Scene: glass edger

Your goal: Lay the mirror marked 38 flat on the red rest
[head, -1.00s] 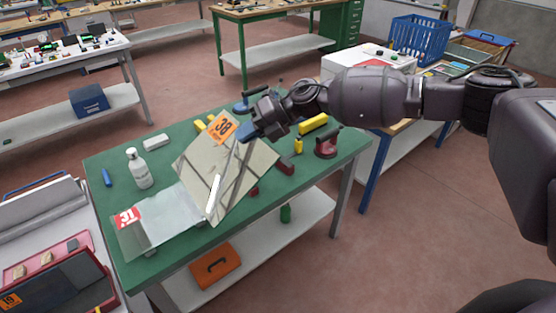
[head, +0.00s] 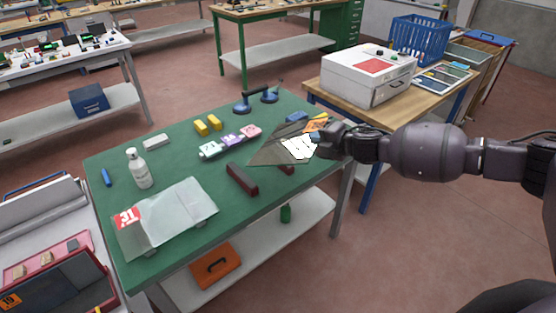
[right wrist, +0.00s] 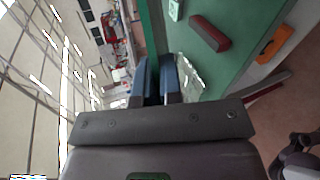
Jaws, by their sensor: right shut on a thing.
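The mirror marked 38 (head: 268,150) is in my right gripper (head: 322,143), tilted above the right part of the green table in the head view. Its orange label (head: 318,123) is beside the gripper, and its face shows a bright reflection. In the right wrist view, my blue fingers (right wrist: 155,80) are close together and reflections fill the mirror (right wrist: 35,85) at the left. The red rest shows as a dark red bar (head: 242,180) in front of the mirror, with another bar (head: 287,170) partly hidden under it. The wrist view also shows one bar (right wrist: 210,33). My left gripper is out of view.
A clear pane with a red label (head: 165,215) lies at the table's front left, near a white bottle (head: 139,168). Pink, purple and green blocks (head: 229,142), yellow blocks (head: 207,125) and a blue suction lifter (head: 257,101) stand behind. A white machine (head: 367,75) stands at the right.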

